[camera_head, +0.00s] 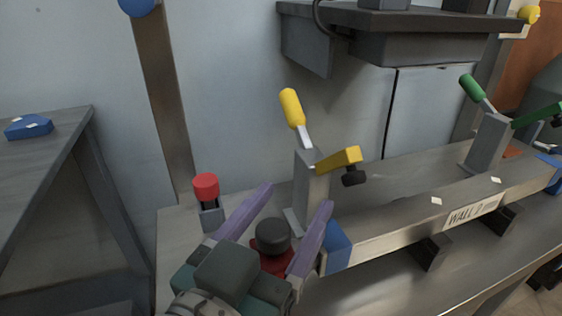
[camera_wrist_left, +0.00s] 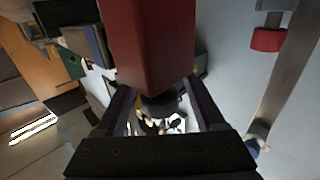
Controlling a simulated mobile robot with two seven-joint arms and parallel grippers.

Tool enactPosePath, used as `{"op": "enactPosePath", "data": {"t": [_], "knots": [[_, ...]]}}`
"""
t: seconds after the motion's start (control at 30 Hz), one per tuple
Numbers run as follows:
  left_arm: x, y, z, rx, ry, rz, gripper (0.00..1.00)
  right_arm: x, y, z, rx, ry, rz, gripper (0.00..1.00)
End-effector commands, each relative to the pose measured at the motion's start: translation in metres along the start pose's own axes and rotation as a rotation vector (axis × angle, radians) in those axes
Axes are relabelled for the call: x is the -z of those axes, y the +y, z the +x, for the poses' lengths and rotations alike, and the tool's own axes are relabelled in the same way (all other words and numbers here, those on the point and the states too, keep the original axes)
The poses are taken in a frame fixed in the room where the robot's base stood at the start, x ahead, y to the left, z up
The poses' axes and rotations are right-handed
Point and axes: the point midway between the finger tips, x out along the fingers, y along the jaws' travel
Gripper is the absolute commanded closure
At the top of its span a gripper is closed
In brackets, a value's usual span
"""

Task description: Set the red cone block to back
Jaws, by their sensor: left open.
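The red cone block (camera_head: 272,262) has a dark round knob on top and sits near the workbench's left end. In the left wrist view the red block (camera_wrist_left: 150,45) looms large at the top, with the dark knob below it. My left gripper (camera_head: 298,196) has purple fingers, one on each side of the block and knob. Its jaws are open, with gaps showing beside the knob. The block's lower part is hidden by my gripper in the head view. Whether a finger touches it, I cannot tell. My right gripper is not in view.
A yellow-handled clamp (camera_head: 312,180) stands just beyond my left gripper. A red-capped post (camera_head: 206,188) is at left. A steel beam (camera_head: 400,221) runs right, towards a green-handled clamp (camera_head: 487,142). A dark shelf (camera_head: 400,20) overhangs the bench. A blue piece (camera_head: 28,127) lies on the left table.

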Motion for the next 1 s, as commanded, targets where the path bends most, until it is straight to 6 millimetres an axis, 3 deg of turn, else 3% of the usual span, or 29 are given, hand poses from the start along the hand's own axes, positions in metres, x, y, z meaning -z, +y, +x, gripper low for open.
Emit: {"op": "enactPosePath", "data": {"t": [0.07, 0.67, 1.0], "knots": [[0.0000, 0.0000, -0.0002, 0.000, 0.000, 0.000, 0.32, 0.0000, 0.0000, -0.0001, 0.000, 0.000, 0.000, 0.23], [-0.0001, -0.0001, -0.0005, 0.000, 0.000, 0.000, 1.00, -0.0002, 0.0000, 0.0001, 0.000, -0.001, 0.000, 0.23], [-0.0002, -0.0001, -0.0005, 0.000, 0.000, 0.000, 1.00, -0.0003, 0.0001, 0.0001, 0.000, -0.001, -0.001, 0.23]]}}
